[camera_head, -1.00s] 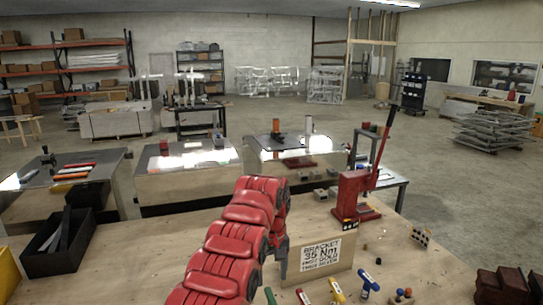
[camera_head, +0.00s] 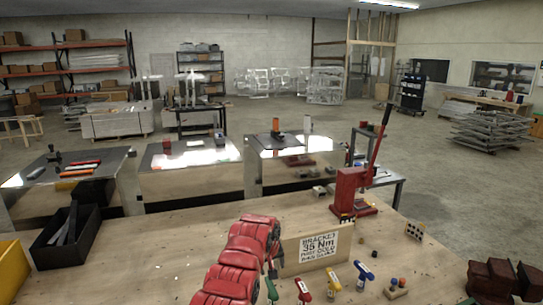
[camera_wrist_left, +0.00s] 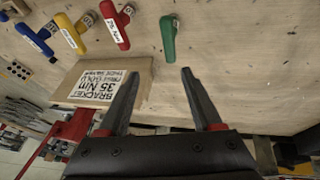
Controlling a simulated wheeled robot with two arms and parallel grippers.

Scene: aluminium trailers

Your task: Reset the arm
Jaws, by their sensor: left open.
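My left arm (camera_head: 243,262) is red and segmented and rises from the bottom of the head view over the wooden bench. My left gripper (camera_wrist_left: 160,73) is open in the left wrist view. Its two dark fingers are apart, with nothing between them. The bracket sign (camera_wrist_left: 105,85), a wooden block with a "35 Nm" label, shows just left of the fingers. It also stands on the bench in the head view (camera_head: 318,247), right of my arm.
T-handle tools in green (camera_head: 271,289), red (camera_head: 303,289), yellow (camera_head: 333,281) and blue (camera_head: 364,273) are in front of the sign. A red press (camera_head: 352,190) stands behind it. A black bin (camera_head: 65,238) is at left. The bench between bin and arm is mostly clear.

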